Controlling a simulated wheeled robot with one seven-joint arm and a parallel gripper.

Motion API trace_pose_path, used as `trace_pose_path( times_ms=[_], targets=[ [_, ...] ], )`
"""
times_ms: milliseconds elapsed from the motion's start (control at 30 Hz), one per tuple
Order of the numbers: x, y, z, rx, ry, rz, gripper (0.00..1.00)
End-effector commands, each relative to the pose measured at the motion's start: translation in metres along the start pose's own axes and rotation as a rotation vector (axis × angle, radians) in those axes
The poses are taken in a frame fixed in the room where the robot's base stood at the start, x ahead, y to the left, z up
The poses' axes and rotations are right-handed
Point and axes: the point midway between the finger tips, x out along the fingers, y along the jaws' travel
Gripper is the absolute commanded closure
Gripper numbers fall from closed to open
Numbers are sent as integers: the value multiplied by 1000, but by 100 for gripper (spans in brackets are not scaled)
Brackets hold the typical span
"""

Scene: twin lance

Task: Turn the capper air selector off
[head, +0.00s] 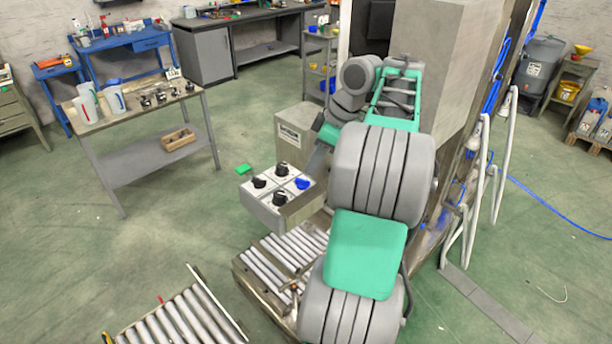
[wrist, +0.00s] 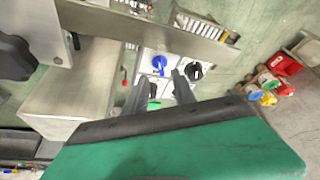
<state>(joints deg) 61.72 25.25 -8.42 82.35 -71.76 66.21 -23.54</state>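A light-grey control box (head: 262,207) has a white face with several selector knobs. The blue knob (head: 302,183) is on the right; black knobs sit at the left (head: 260,182), top (head: 281,169) and bottom (head: 280,198). Labels are too small to read, so I cannot tell which is the capper air selector. My gripper (wrist: 162,88) is open, its two grey fingers apart over the box face in the wrist view. The blue knob (wrist: 160,64) and a black knob (wrist: 194,71) show just beyond the fingertips. A dark knob between the fingers is partly hidden.
A grey cabinet (head: 292,137) stands behind the box, close to my wrist. A roller conveyor (head: 290,250) lies in front, and another (head: 180,318) at lower left. A bench (head: 140,105) with jugs stands at left. The green floor between is mostly clear.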

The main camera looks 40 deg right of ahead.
Motion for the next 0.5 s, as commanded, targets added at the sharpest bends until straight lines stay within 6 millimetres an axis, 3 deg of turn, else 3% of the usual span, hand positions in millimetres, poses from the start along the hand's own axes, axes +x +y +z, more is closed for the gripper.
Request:
trace_pose_path(
  times_ms=[100, 200, 500],
  targets=[
    [31, -2, 2, -1, -1, -4, 68],
    [47, -1, 1, 1, 0, -3, 68],
    [59, -1, 0, 2, -1, -1, 68]
  ],
)
